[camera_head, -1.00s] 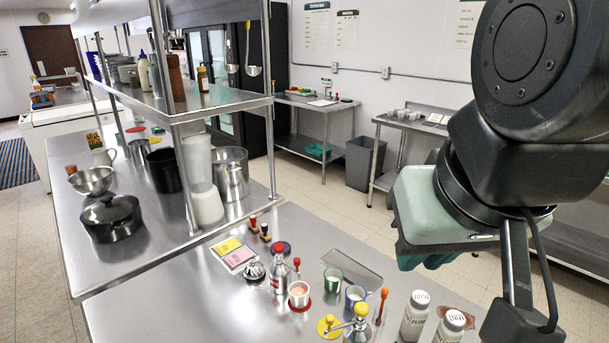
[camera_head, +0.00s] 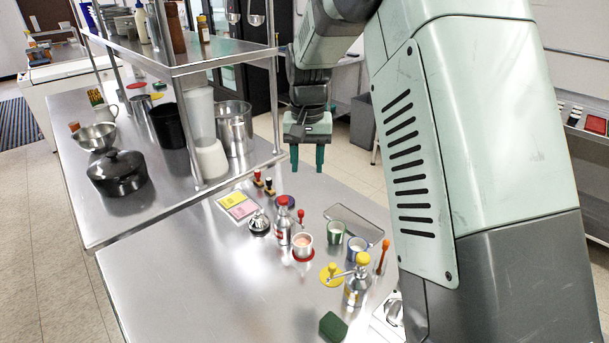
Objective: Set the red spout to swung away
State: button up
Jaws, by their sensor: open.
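A silver bottle (camera_head: 282,229) with a red cap stands on the front counter. Its red-tipped spout (camera_head: 300,214) points right and seems to reach over a white cup of pink contents (camera_head: 302,246) on a red disc; the exact angle is too small to tell. My gripper (camera_head: 307,159) is open and empty, fingers pointing down. In the picture it is above and slightly right of the red-capped bottle, clearly apart from it.
A yellow-capped bottle (camera_head: 356,287), green cup (camera_head: 336,231), blue cup (camera_head: 356,248) and orange-handled tool (camera_head: 383,256) crowd the right. A dark whisk-like item (camera_head: 259,222) and stamps (camera_head: 264,184) stand nearby. A shelf post (camera_head: 276,105) rises to the left. Front-left counter is clear.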

send_over(301, 211)
notch_tip(301, 211, down, 4)
jog(key=f, duration=0.1)
notch_tip(301, 211, down, 10)
jog(key=shift+c, duration=0.3)
grip_shut()
dwell(0.3)
